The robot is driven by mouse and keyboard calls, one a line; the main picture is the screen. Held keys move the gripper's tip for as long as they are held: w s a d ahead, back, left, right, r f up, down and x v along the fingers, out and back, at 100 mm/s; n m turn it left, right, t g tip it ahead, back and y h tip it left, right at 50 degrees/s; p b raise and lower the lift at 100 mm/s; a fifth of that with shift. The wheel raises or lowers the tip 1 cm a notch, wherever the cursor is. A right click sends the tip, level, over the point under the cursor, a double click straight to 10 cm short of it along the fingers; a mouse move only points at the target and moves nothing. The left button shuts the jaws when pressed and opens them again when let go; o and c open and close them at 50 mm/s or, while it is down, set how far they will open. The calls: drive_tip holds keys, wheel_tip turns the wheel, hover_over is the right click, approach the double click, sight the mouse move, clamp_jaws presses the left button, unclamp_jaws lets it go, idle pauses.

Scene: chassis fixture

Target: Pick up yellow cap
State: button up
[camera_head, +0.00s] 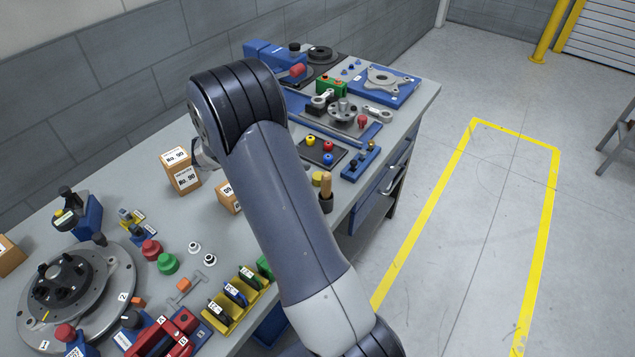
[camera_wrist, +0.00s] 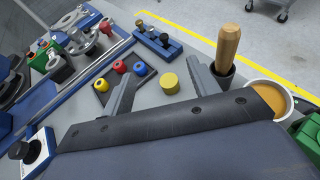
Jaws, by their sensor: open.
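A round yellow cap (camera_wrist: 169,83) sits on the grey bench in the wrist view, between the lines of my two fingers. In the head view a yellow cap (camera_head: 318,179) shows just right of my arm, close to a wooden-handled tool. My gripper (camera_wrist: 160,75) is open and empty, its fingers spread to either side of the cap. I cannot tell how high it is above the bench. A smaller yellow piece (camera_wrist: 101,86) sits on a dark plate with a red and a blue one. In the head view my arm hides most of the gripper.
The wooden-handled tool (camera_wrist: 227,47) stands in a dark holder close to the right finger. A round container with an orange-brown top (camera_wrist: 270,97) is further right. A blue block with knobs (camera_wrist: 152,38) lies beyond the cap. The bench around the cap is bare.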

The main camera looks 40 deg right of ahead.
drive_tip(key=b, duration=0.6)
approach(316, 176)
drive_tip(key=x, duration=0.3)
drive_tip(key=shift+s+d, duration=0.25)
drive_tip(key=shift+s, duration=0.05)
drive_tip(key=shift+x, duration=1.1)
drive_tip(key=p+x, duration=0.1)
drive_tip(key=x, duration=0.4)
drive_tip(key=shift+w+f, duration=0.1)
drive_tip(key=c, duration=1)
drive_tip(key=shift+c, duration=0.2)
wheel_tip(316, 176, up, 10)
drive_tip(key=shift+r, duration=0.15)
